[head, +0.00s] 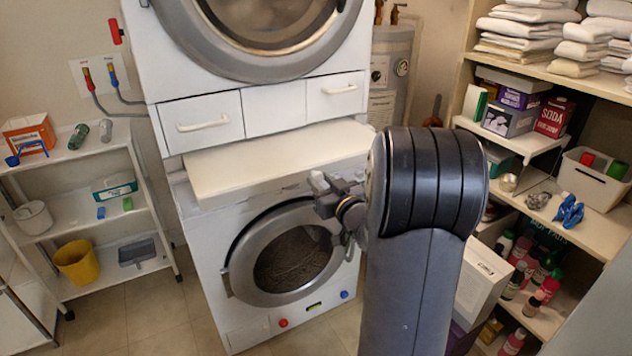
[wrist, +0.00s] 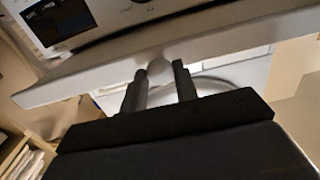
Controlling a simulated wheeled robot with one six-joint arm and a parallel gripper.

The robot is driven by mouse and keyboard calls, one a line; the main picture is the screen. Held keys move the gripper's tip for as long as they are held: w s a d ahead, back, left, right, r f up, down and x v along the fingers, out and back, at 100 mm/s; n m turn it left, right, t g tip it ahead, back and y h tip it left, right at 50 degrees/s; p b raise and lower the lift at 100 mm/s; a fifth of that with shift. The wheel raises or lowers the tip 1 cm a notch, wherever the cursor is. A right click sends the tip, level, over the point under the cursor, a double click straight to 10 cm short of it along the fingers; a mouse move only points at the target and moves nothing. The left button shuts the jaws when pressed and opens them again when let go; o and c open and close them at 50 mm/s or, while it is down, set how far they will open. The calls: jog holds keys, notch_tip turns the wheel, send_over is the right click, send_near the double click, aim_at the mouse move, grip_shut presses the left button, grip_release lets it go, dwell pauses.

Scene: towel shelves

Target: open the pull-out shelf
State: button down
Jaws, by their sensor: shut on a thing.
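The pull-out shelf (head: 265,158) is a cream board between the upper dryer and the lower washer. It sticks out in front of the drawers above it. In the wrist view its pale front edge (wrist: 85,80) crosses the picture at a slant. A small pale rounded knob (wrist: 160,74) on this edge lies between my fingertips. My gripper (head: 322,188) is at the right part of the shelf's front, just below the edge; it also shows in the wrist view (wrist: 159,82). It is shut on the knob. My arm hides the shelf's far right end.
The washer (head: 240,310) with its round door stands below the shelf. White drawers (head: 200,122) and the dryer (head: 255,65) are above. A white rack (head: 75,210) stands left, and loaded wooden shelves (head: 590,230) stand right. Floor (head: 135,310) is free at the front left.

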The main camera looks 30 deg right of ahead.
jog(key=s, duration=0.8)
jog(key=shift+s+d, duration=0.15)
jog(key=c, duration=1.1)
grip_release()
jog(key=s, duration=1)
jog(key=shift+s+d, duration=0.15)
jog(key=shift+s, duration=0.25)
jog(key=shift+w, duration=0.15)
jog(key=w, duration=1.1)
jog(key=shift+a, duration=0.2)
